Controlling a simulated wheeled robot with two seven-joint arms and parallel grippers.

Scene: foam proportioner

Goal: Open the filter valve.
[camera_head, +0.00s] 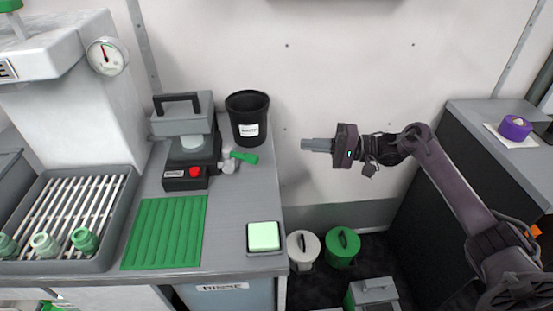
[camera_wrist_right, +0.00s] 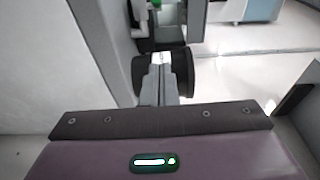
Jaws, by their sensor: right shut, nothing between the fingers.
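A small valve with a green lever handle (camera_head: 244,157) and a pale body (camera_head: 229,166) sticks out from the right side of the dark grey machine (camera_head: 190,150) on the counter. It is the only lever valve I can make out in the head view. My right gripper (camera_head: 304,145) points left in the air, to the right of the counter edge and apart from the valve. Its fingers (camera_wrist_right: 161,80) are together and empty in the right wrist view. My left gripper is not in view.
A black bucket (camera_head: 248,118) stands behind the valve. A pale green pad (camera_head: 263,236) and a green ribbed mat (camera_head: 165,232) lie on the counter. White (camera_head: 303,248) and green (camera_head: 342,247) lidded buckets stand on the floor. Between gripper and counter is open air.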

